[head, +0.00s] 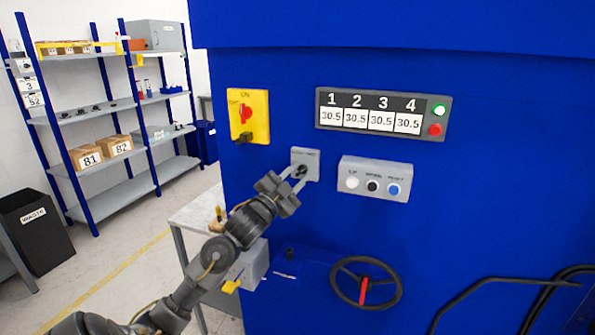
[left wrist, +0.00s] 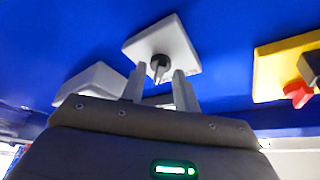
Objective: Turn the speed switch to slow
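The speed switch is a black knob (head: 301,170) on a small grey plate (head: 312,158) on the blue machine front. In the left wrist view the knob (left wrist: 159,67) sits near the middle of its grey plate (left wrist: 177,42). My left gripper (head: 293,178) is at the switch, its fingers pointing at the plate. In the left wrist view the left gripper (left wrist: 159,77) is open, with one fingertip on each side of the knob and a gap showing. I cannot tell whether the fingers touch it. The plate's label is too small to read. My right gripper is not in view.
A yellow panel with a red switch (head: 246,113) is up left of the knob. A grey button box (head: 374,179) is close on the right. A numbered display (head: 382,113) is above, and a black handwheel (head: 366,283) below. A side table (head: 197,213) stands left.

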